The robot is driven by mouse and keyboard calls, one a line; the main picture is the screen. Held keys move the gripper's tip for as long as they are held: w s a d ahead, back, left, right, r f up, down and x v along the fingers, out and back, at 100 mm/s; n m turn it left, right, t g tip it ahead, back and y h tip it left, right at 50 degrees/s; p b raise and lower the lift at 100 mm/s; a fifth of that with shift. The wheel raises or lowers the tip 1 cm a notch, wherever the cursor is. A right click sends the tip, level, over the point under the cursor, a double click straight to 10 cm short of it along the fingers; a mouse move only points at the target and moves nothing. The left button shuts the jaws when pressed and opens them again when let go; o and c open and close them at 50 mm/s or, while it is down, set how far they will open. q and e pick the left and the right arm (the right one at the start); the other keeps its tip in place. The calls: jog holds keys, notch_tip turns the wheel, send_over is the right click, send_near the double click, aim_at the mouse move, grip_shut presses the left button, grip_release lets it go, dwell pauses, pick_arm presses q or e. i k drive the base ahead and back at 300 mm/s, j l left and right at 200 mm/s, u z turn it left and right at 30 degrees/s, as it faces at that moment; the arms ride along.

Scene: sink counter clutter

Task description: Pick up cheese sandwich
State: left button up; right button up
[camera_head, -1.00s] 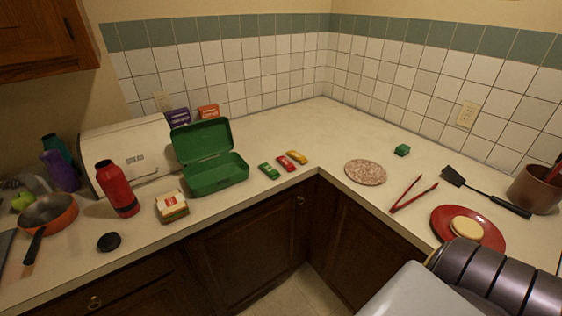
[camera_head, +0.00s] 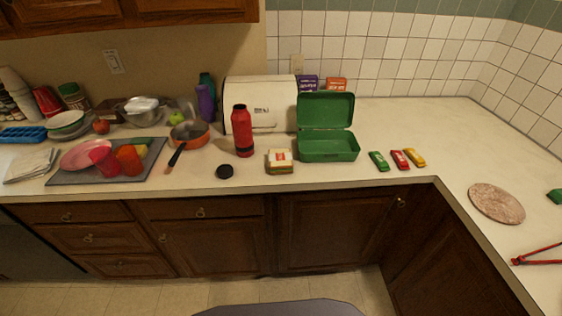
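The cheese sandwich (camera_head: 280,161) sits on the counter near its front edge, between the red bottle and the open green lunch box. It looks like a square stack with a pale top and a small red and white mark. Neither gripper shows in the head view, so I cannot see whether they are open or shut. Nothing is touching the sandwich from above.
A red bottle (camera_head: 243,131) stands left of the sandwich, with a black lid (camera_head: 225,171) near the edge. The green lunch box (camera_head: 329,148) is open to its right. An orange pan (camera_head: 190,133) is farther left.

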aim_at(280, 160)
jog(key=j+z, duration=0.25)
jog(key=z, duration=0.15)
jog(key=k+j+z, duration=0.1)
jog(key=z, duration=0.3)
jog(key=k+j+z, duration=0.1)
jog(key=j+z, duration=0.3)
jog(key=k+z, duration=0.1)
jog(key=z, duration=0.35)
